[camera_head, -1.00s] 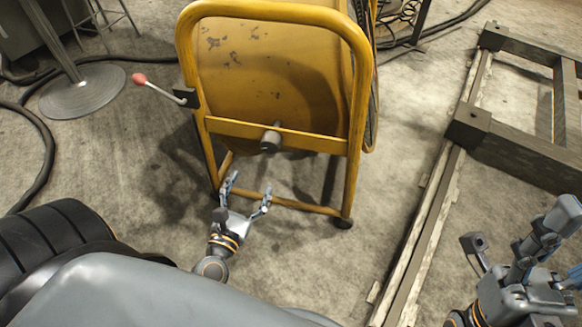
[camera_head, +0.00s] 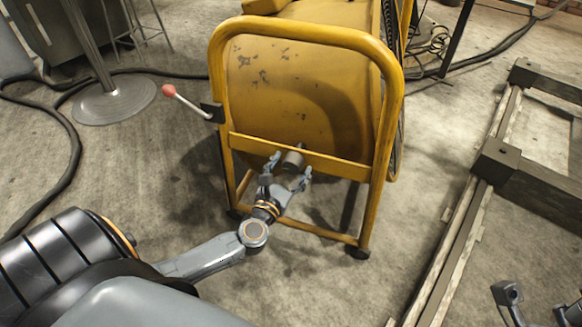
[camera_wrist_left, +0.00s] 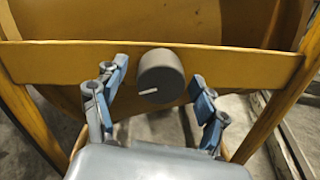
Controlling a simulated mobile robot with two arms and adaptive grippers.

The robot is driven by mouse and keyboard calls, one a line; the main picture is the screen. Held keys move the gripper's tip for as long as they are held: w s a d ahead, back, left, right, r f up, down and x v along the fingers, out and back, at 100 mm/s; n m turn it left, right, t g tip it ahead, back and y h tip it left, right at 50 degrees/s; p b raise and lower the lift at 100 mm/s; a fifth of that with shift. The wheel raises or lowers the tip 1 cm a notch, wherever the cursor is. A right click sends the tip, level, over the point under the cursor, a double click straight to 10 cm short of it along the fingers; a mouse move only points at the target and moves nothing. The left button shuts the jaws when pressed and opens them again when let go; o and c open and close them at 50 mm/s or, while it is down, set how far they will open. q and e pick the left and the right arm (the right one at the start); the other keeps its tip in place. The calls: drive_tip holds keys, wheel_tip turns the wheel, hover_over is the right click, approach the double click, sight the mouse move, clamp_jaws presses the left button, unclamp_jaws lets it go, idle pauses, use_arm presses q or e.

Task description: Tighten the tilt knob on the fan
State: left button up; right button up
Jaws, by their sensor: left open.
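The yellow fan (camera_head: 280,85) stands on the floor in a tubular yellow frame. Its grey tilt knob (camera_head: 293,159) sits on the frame's crossbar. In the left wrist view the knob (camera_wrist_left: 160,76) is round, with a white mark on its face. My left gripper (camera_head: 290,173) is open close to the knob; in the wrist view its fingers (camera_wrist_left: 157,97) stand to the left and right, a little below it, with gaps on both sides. Of my right gripper only finger parts (camera_head: 530,303) show at the bottom right edge; its state cannot be told.
A lever with a red ball end (camera_head: 169,91) sticks out left from the fan frame. A dark metal frame (camera_head: 495,160) lies on the floor at right. A round stand base (camera_head: 114,101) and black cables lie at left.

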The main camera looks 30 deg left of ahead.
use_arm(q)
drive_tip(key=shift+w, duration=0.1)
drive_tip(key=c, duration=1.1)
drive_tip(key=shift+c, duration=0.2)
